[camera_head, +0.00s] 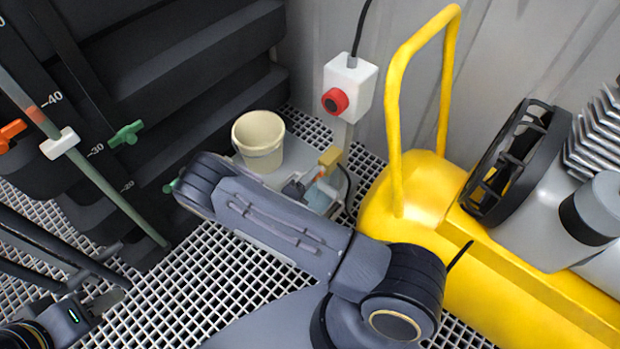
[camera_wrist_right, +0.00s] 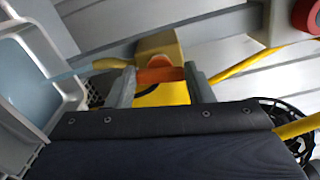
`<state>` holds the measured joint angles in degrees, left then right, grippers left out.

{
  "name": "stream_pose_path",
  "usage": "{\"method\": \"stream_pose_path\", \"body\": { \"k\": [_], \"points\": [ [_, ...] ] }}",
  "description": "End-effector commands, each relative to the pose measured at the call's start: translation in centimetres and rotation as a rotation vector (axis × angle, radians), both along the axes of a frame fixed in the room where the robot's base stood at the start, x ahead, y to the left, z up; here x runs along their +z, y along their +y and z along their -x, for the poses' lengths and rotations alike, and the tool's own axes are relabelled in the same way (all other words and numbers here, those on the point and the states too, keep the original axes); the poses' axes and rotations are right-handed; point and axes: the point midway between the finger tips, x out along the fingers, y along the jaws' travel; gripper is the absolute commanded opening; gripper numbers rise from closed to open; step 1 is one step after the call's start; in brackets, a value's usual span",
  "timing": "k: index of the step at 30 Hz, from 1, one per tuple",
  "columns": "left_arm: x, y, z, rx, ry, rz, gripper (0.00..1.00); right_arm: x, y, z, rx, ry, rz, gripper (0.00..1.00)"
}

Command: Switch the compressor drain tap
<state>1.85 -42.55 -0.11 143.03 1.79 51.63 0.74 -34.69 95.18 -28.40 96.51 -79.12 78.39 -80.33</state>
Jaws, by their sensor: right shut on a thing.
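The drain tap shows as a brass-yellow block (camera_head: 329,157) beside the post, left of the yellow compressor (camera_head: 425,195). In the right wrist view the tap's brass body (camera_wrist_right: 158,43) stands just beyond its orange lever (camera_wrist_right: 160,75). My right gripper (camera_head: 311,185) reaches in at the tap, partly hidden by my own arm. In the right wrist view its two grey fingers (camera_wrist_right: 161,87) stand on either side of the orange lever and are shut on it. My left gripper (camera_head: 103,285) is at the lower left, far from the tap; its finger gap is unclear.
A cream bucket (camera_head: 258,142) stands on a grey platform just left of the tap. A white box with a red button (camera_head: 336,100) is on the post above it. Black vessels with a scale and green taps (camera_head: 126,134) stand at left. White grating (camera_head: 235,270) covers the floor.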

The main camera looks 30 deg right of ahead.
Motion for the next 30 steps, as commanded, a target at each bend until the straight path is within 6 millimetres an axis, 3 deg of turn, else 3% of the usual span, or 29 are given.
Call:
{"method": "stream_pose_path", "body": {
  "k": [19,20,24,30],
  "points": [
    [-0.01,0.00,0.00,0.000,0.000,0.000,0.36,-0.21,0.06,0.17,-0.002,0.049,0.014,0.24],
    [-0.01,0.00,0.00,0.000,0.000,0.000,0.36,-0.21,0.06,0.17,-0.002,0.049,0.014,0.51],
    [0.00,0.00,0.00,0.000,0.000,0.000,0.36,-0.15,0.04,0.11,-0.001,0.047,0.016,0.69],
    [0.00,0.00,0.00,0.000,0.000,0.000,0.36,-0.09,0.02,0.05,-0.001,0.045,0.016,0.69]
  ]
}}
